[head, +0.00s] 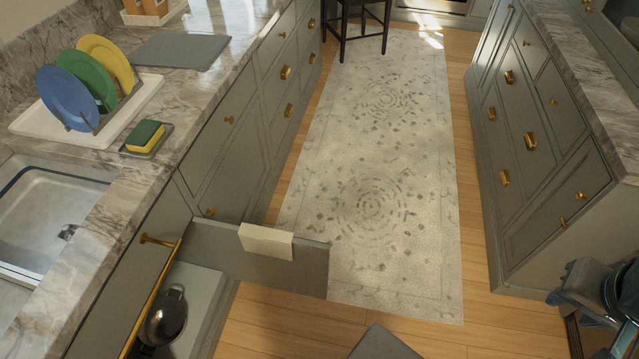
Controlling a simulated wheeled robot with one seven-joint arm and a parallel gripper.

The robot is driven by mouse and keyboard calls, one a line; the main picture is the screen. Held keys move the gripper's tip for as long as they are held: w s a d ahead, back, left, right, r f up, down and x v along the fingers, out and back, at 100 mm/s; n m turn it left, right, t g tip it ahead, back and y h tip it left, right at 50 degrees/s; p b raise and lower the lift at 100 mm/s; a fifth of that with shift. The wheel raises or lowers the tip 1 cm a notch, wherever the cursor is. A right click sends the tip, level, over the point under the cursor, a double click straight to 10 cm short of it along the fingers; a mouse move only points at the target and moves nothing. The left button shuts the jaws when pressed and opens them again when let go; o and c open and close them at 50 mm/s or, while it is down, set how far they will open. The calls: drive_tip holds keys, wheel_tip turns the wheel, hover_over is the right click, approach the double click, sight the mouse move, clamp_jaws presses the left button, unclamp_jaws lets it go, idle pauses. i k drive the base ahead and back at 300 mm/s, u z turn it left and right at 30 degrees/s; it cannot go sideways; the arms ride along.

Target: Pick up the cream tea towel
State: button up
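The cream tea towel (266,242) is a small folded cloth. It is draped over the top edge of a grey-green panel (300,268) that juts out from the left cabinets. Part of it hangs down the panel's near face; its far side is hidden. What seems to be my gripper (572,296) is at the lower right, dark and partly cut off by the frame edge. It is well to the right of the towel and apart from it. I cannot make out whether its fingers are open or shut.
The marble counter (205,95) holds a rack with plates (95,80) and a sponge (146,135). A pale rug (390,150) covers the open aisle; cabinets (540,130) line the right.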

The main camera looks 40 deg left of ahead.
sight(264, 241)
drive_tip(key=i, duration=0.55)
drive_tip(key=u, duration=2.75)
drive_tip(key=i, duration=0.5)
drive_tip(key=u, duration=0.05)
